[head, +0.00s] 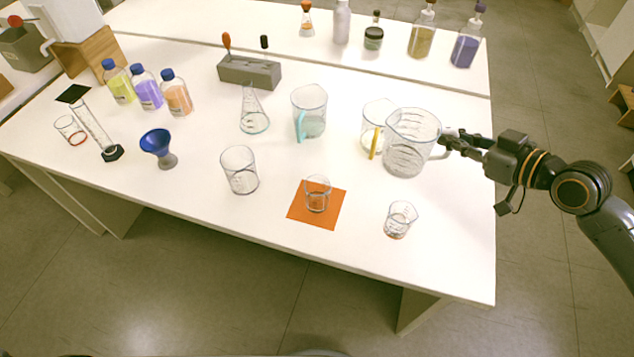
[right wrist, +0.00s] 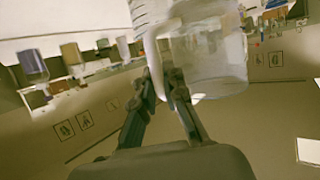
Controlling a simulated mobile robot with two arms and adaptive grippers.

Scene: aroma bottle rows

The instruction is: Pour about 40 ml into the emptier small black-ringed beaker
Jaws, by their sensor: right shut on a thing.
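A large clear graduated jug (head: 408,145) is held by its handle in my right gripper (head: 447,142), over the right part of the table. It looks roughly upright; I cannot tell how much liquid is in it. In the right wrist view, the fingers (right wrist: 168,85) close on the pale handle and the jug body (right wrist: 212,60) is beyond. A small clear beaker (head: 317,198) stands on the orange mat (head: 299,213). Another small beaker (head: 401,215) stands to its right, with a brownish tint near its base. Their ring colours and levels are hard to tell. My left gripper is out of view.
A jug with a yellow handle (head: 373,143) stands close behind the held one. A jug with a teal handle (head: 310,122), a flask (head: 252,117) and a larger beaker (head: 239,172) stand further left. The front right table edge is clear.

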